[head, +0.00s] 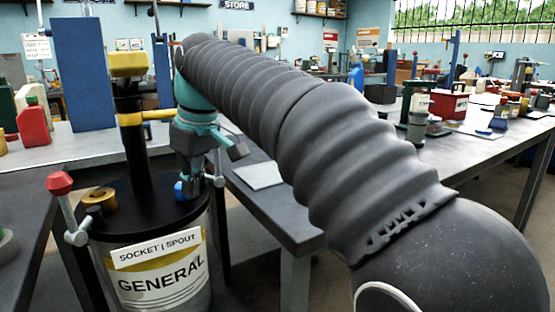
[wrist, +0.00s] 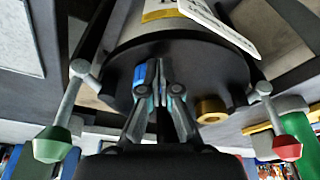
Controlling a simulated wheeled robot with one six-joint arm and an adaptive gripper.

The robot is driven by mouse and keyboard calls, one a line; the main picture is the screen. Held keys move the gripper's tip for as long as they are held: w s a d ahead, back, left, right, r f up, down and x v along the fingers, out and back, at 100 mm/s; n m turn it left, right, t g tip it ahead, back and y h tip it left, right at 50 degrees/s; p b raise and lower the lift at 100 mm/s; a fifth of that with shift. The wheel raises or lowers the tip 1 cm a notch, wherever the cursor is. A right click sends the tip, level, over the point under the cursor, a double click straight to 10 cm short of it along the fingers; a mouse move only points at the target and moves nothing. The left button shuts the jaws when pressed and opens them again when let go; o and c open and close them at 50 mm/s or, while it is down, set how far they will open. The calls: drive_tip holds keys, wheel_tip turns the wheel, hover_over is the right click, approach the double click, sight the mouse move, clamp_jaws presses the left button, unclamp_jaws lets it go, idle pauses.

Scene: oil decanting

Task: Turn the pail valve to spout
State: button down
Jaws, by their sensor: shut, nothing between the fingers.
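The pail (head: 185,255) is a drum with a black lid (head: 140,225) and a white card reading "SOCKET | SPOUT" above a "GENERAL" label. It shows from above in the wrist view (wrist: 232,78). A small blue part (head: 179,190), probably the valve handle, sits on the lid's right side; in the wrist view it (wrist: 140,76) is beside and partly behind my fingers. My gripper (head: 192,194) points down over the lid and is shut, with nothing between its fingers (wrist: 160,70). I cannot tell whether it touches the blue part. My fingers hide the valve's exact direction.
A brass fitting (head: 100,198) and a black post with a yellow top (head: 128,65) stand on the lid. A red-knobbed side lever (head: 60,183) and a green-knobbed one (wrist: 52,143) flank the pail. Grey workbenches (head: 275,205) stand close beside it.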

drive_tip(key=shift+s+d, duration=0.2)
drive_tip(key=shift+a+p+v, duration=0.25)
drive_tip(key=shift+p+v, duration=0.65)
drive_tip(key=shift+v, duration=0.2)
drive_tip(key=shift+w+r, duration=0.15)
drive_tip(key=shift+r, duration=1.8)
